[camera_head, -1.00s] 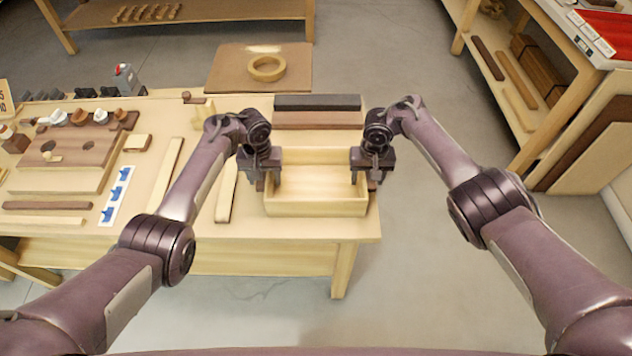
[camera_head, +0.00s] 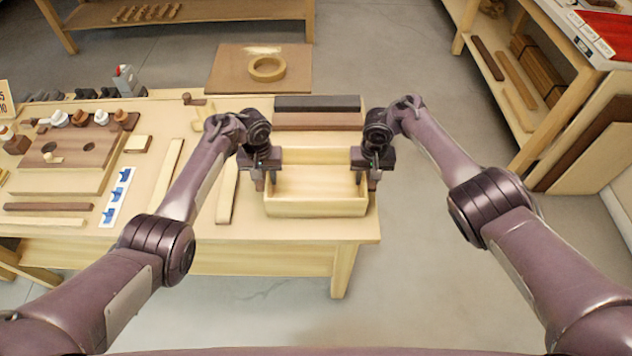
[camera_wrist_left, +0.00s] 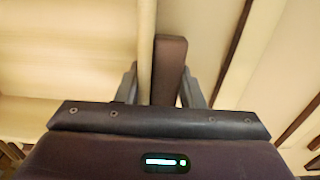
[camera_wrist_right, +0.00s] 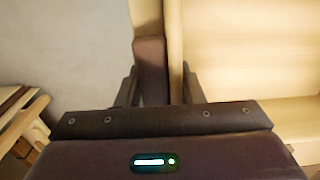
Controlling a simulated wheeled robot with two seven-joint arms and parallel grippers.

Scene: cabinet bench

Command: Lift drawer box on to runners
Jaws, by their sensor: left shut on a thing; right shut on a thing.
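The drawer box (camera_head: 316,208) is a pale wooden open-topped box near the right end of the bench. My left gripper (camera_head: 266,176) is at its left side and my right gripper (camera_head: 368,176) at its right side. In the left wrist view the fingers close around the box's side wall (camera_wrist_left: 147,45) and a dark brown block (camera_wrist_left: 168,70) beside it. The right wrist view shows the same with the right wall (camera_wrist_right: 175,45) and another brown block (camera_wrist_right: 150,70). I cannot tell the runners apart, nor whether the box touches what is beneath it.
Dark and reddish brown strips (camera_head: 318,121) lie behind the box. Pale strips (camera_head: 228,195) and a board with two holes (camera_head: 80,150) lie to the left on the bench. A brown board with a tape ring (camera_head: 267,68) is behind. Floor is open right of the bench.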

